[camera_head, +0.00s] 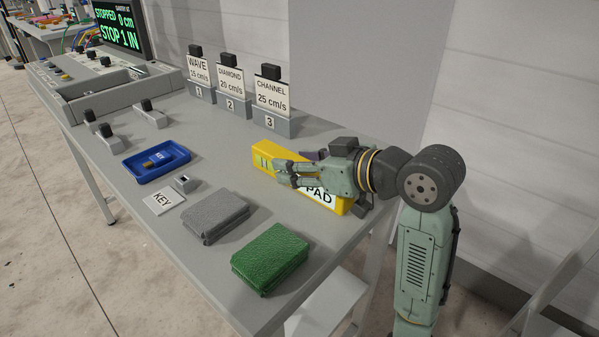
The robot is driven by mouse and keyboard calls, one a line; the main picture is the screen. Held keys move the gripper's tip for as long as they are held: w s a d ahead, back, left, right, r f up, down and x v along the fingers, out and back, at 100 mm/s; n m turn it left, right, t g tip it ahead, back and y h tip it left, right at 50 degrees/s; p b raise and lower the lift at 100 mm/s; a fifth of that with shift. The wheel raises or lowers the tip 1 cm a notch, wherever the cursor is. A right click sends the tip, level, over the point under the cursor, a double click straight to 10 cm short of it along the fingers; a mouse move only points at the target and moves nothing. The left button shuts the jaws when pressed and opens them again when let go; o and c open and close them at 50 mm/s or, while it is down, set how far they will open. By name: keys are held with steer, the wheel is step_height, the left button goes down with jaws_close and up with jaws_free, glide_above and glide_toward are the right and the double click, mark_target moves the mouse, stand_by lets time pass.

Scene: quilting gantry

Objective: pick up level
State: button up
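A long yellow bar (264,158) lies on the right part of the grey table; I take it to be the level. Dark marks show near its left end, and a white label reading "PAD" (321,194) shows at its right part. My gripper (278,173) points left across the bar and hides its middle. Its two fingers look a little apart, but I cannot tell whether the bar is between them or touched.
Green (270,258) and grey (215,215) pads lie at the table's front, near a "KEY" card (163,201) and a blue tray (156,164). Numbered blocks with signs (233,100) stand behind. A control console (95,80) fills the far left. A wall panel is close behind the arm.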

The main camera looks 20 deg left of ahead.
jaws_close()
stand_by(0.3)
steer(key=shift+r, duration=0.1)
